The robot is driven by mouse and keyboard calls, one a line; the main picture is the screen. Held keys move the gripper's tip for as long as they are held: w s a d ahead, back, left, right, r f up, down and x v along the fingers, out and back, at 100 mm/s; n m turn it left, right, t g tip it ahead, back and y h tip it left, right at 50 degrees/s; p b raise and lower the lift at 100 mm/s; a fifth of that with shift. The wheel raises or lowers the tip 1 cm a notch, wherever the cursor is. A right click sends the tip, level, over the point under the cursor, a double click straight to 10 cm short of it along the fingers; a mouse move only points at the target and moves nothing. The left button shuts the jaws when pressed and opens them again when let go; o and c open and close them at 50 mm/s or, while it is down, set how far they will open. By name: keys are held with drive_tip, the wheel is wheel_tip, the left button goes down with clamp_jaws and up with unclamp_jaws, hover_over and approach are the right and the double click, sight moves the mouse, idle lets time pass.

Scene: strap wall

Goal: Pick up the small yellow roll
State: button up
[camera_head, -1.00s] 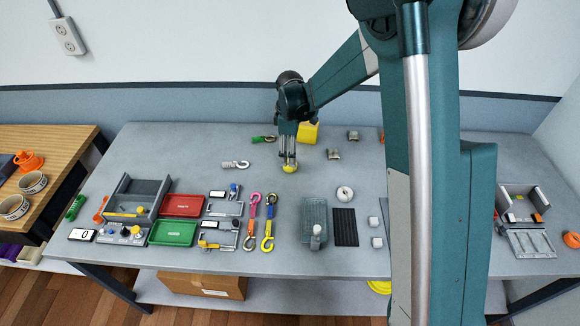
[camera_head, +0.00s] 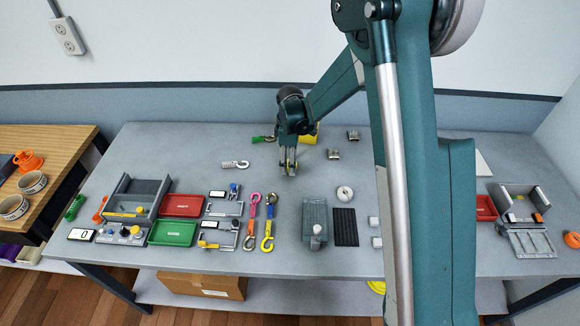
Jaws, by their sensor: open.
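My gripper (camera_head: 288,169) points down at the back middle of the grey table, with its fingers low near the tabletop. It is open. A sliver of yellow, the small yellow roll (camera_head: 284,164), shows at the fingers; most of the roll is hidden by them. I cannot tell whether the fingers touch it. A larger yellow object (camera_head: 311,138) stands behind the gripper, partly covered by my arm.
A grey hook (camera_head: 235,164) lies left of the gripper. A white ring-like roll (camera_head: 344,192) lies to the right, with a small metal piece (camera_head: 333,154) behind it. Pink and yellow hooked straps (camera_head: 252,222) lie in front. The table just left of the gripper is clear.

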drive_tip(key=shift+f, duration=0.15)
idle(0.4)
drive_tip(key=c, duration=1)
wheel_tip(320, 180, up, 10)
drive_tip(key=shift+p, duration=0.3)
idle(0.5)
